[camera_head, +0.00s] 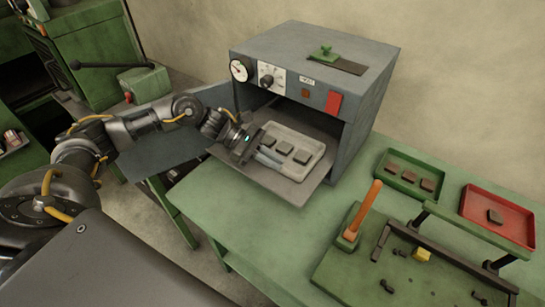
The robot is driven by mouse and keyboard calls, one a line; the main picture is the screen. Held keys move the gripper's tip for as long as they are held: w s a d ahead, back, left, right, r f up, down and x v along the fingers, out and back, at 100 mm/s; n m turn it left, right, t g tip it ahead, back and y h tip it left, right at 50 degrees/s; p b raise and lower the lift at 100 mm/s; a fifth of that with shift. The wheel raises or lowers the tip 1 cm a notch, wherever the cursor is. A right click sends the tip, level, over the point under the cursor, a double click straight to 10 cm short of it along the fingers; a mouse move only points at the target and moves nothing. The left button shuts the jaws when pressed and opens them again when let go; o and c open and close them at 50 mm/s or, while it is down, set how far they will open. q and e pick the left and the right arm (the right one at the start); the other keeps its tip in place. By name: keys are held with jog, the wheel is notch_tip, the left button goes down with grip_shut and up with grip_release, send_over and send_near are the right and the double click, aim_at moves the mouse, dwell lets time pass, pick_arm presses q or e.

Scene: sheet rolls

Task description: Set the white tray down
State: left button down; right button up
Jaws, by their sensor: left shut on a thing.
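The white tray (311,144) is a shallow pale tray with three dark square pieces on it. It is at the mouth of the grey oven (372,100), over the light grey shelf plate (287,189). My left gripper (264,157) is shut on the tray's left side. I cannot tell whether the tray's underside touches the plate. My right gripper is not in view.
The oven's door stands open to the left, below my left arm. On the green bench (272,234) to the right are a green tray (386,171) and a red tray (513,233) with dark pieces. A fixture with an orange handle (366,206) stands in front. The bench before the oven is clear.

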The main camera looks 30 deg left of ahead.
pick_arm(q)
jog(key=shift+f, duration=0.25)
jog(key=c, duration=1.5)
grip_release()
jog(key=shift+a, duration=0.1)
jog(key=shift+a+b, duration=0.35)
jog(key=shift+b, duration=0.05)
jog(key=b+v, duration=0.2)
jog(key=v, duration=0.4)
jog(key=shift+b, duration=0.35)
jog(key=shift+a+r, duration=0.25)
jog(key=shift+r, duration=0.1)
